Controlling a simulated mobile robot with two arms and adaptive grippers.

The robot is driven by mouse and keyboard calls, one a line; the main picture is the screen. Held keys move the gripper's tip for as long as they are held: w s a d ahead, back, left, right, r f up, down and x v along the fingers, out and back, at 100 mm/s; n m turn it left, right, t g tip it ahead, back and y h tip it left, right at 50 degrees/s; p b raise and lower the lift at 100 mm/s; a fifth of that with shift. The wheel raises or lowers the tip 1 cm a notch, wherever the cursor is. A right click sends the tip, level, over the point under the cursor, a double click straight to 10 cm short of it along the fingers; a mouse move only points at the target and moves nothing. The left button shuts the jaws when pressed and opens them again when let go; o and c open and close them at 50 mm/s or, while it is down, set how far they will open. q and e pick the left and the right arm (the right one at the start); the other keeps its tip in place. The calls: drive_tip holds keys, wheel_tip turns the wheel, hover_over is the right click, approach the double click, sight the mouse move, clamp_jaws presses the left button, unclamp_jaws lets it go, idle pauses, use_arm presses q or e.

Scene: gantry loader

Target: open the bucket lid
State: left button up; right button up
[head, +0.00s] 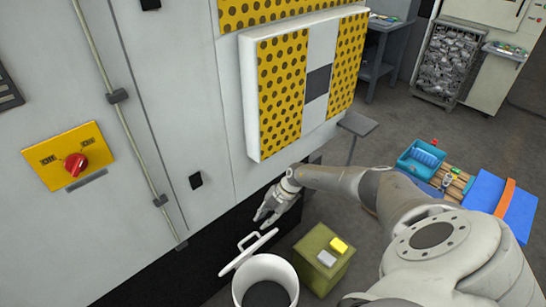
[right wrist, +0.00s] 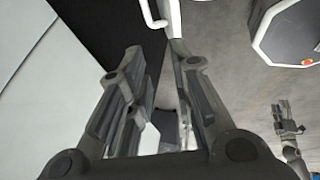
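The white bucket (head: 265,270) stands at the bottom of the head view with its mouth open and a dark inside showing. Its white lid (head: 248,253) is tilted up, nearly edge-on, at the bucket's far left rim. The lid's handle (head: 245,239) sticks out on the upper left side. My right gripper (head: 263,219) is just above the lid, apart from it, with nothing held. In the right wrist view its fingers (right wrist: 160,62) are apart, and a white handle (right wrist: 146,14) shows beyond them. My left gripper (right wrist: 287,115) is small there; its opening is unclear.
A green box (head: 322,262) with a yellow and a grey block stands right of the bucket. The machine wall has a red switch (head: 76,164) and a yellow dotted panel (head: 283,85). A blue bin (head: 421,158) and a blue case (head: 485,190) lie beyond my right arm.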

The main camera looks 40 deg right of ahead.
drive_tip(key=v, duration=0.5)
drive_tip(key=shift+d+r, duration=0.2)
drive_tip(key=shift+r, duration=0.15)
drive_tip(key=shift+c, duration=0.2)
